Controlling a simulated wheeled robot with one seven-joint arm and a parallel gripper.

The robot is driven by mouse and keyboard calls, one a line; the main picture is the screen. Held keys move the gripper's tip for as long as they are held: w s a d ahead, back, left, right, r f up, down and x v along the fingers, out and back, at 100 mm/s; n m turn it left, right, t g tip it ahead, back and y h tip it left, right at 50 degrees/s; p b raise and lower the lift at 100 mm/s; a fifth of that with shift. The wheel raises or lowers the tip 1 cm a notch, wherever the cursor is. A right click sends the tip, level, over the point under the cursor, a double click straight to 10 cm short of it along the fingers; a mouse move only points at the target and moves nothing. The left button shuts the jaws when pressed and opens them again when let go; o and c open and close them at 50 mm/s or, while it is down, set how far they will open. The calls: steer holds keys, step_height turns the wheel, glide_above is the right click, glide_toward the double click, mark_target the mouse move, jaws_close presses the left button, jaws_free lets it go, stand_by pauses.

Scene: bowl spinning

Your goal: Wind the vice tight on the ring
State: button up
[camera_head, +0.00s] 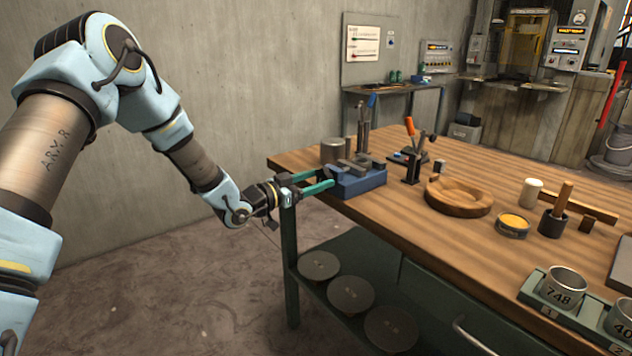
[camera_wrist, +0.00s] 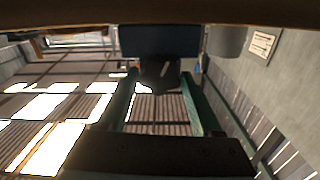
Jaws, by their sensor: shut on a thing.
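The blue vice (camera_head: 358,182) sits at the near left corner of the wooden workbench, with grey jaws on top. In the wrist view its dark blue body (camera_wrist: 160,41) is straight ahead. My gripper (camera_head: 329,180) reaches in from the left at the vice's end, with teal fingers on either side of a dark handle (camera_wrist: 158,74). My gripper (camera_wrist: 160,80) is shut on this handle, which looks dark and broad at the vice's end. I cannot make out a ring between the vice jaws at this size.
A grey cylinder (camera_head: 334,151) stands close behind the vice. Upright tools (camera_head: 367,115) stand beyond it. A wooden bowl (camera_head: 459,197), a yellow-topped tin (camera_head: 513,225) and numbered cups (camera_head: 564,287) are farther right. Round discs (camera_head: 351,294) lie on the shelf below.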

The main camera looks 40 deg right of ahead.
steer(key=n, duration=1.2)
steer(key=shift+p, duration=0.4)
steer(key=shift+n, duration=0.3)
steer(key=o, duration=1.4)
steer(key=a+b, duration=0.1)
steer(key=a, duration=0.6)
steer(key=a+b, duration=0.1)
steer(key=a, duration=0.2)
steer(key=shift+w+a+b, duration=0.3)
steer(key=shift+a, duration=0.1)
steer(key=shift+c, duration=0.2)
